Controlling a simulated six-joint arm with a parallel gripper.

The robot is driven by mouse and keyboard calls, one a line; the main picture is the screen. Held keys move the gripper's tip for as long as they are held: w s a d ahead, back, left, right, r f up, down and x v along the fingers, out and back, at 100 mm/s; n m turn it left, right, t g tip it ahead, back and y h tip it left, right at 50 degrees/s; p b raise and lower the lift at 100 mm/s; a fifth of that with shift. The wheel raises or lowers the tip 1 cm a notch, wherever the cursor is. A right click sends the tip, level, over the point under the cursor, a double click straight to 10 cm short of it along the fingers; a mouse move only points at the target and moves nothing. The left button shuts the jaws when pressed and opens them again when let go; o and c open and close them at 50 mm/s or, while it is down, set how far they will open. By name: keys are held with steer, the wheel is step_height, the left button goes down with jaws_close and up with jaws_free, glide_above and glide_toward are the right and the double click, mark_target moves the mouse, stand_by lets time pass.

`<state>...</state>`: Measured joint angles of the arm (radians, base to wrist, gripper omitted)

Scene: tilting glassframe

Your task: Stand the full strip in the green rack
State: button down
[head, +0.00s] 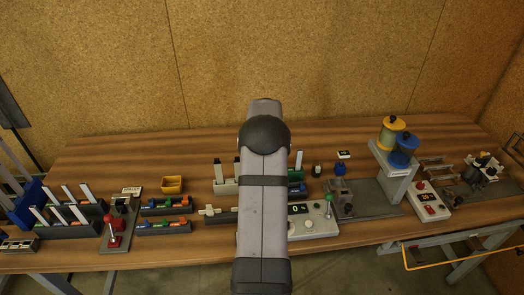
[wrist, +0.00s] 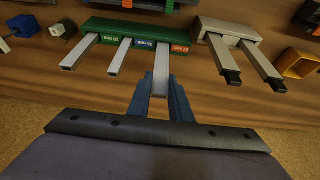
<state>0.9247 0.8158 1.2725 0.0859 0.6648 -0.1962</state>
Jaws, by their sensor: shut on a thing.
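The green rack (wrist: 130,27) is at the upper left of the wrist view, with small blue, green and orange labels along its side. Two pale strips (wrist: 84,52) (wrist: 120,56) stand in it. A third pale strip (wrist: 161,70) lies between the blue fingers of my gripper (wrist: 160,98), which is shut on it. Its far end meets the rack between two labels; I cannot tell how deep it sits. In the head view my arm hides my gripper and most of the rack; only the rack's right end (head: 297,175) shows.
A whitish rack (wrist: 230,29) with two dark-tipped strips stands beside the green rack. A yellow bin (wrist: 299,64) is at the wrist view's right. In the head view, a control box (head: 312,226) and spool stand (head: 392,170) are to the right; racks of strips (head: 68,226) are left.

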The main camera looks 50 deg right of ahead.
steer(key=shift+f+b, duration=0.9)
steer(key=shift+f, duration=0.55)
steer(key=c, duration=1.5)
jaws_free()
steer(key=shift+c, duration=0.2)
steer(key=shift+r, duration=0.15)
steer(key=b+v, duration=0.2)
steer(key=v, duration=0.5)
steer(key=shift+b, duration=0.4)
